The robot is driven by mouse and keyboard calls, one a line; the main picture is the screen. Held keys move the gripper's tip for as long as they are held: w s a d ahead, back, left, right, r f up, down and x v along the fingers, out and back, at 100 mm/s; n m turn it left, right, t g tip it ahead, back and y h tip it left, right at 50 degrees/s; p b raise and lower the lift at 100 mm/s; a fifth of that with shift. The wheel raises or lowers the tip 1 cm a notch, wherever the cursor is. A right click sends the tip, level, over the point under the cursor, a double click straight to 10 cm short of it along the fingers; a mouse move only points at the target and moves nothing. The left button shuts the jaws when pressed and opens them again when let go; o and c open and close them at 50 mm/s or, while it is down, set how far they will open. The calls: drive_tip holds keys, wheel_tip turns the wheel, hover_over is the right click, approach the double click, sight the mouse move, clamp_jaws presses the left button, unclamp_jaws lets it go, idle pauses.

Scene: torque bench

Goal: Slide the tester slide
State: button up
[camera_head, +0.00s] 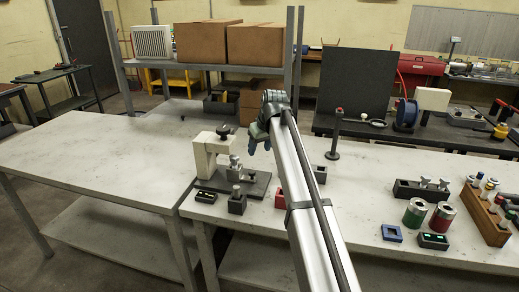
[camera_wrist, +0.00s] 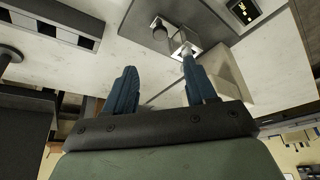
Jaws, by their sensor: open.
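The tester stands on the bench, with a cream frame (camera_head: 203,158) on a dark base plate (camera_head: 225,184). A small metal assembly (camera_head: 236,167), which looks like the slide, sits at its right side. In the wrist view the metal block (camera_wrist: 180,44) and the cream frame (camera_wrist: 232,82) lie beyond the fingers. My gripper (camera_head: 254,149) is just right of and above the tester, its blue fingers pointing down. In the wrist view my gripper (camera_wrist: 160,66) is open and empty. Its right fingertip overlaps the metal block; I cannot tell whether they touch.
A small dark block with a metal piece (camera_head: 237,203) stands in front of the tester. A red block (camera_head: 281,199) and an upright dark post (camera_head: 334,140) are to the right. Green and red cylinders (camera_head: 414,212) stand farther right. The left table (camera_head: 95,150) is bare.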

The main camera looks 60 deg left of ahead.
sight(252, 172)
drive_tip(key=shift+f, duration=0.15)
drive_tip(key=x, duration=1.3)
drive_tip(key=shift+a+f, duration=0.2)
drive_tip(key=shift+c, duration=0.3)
clamp_jaws()
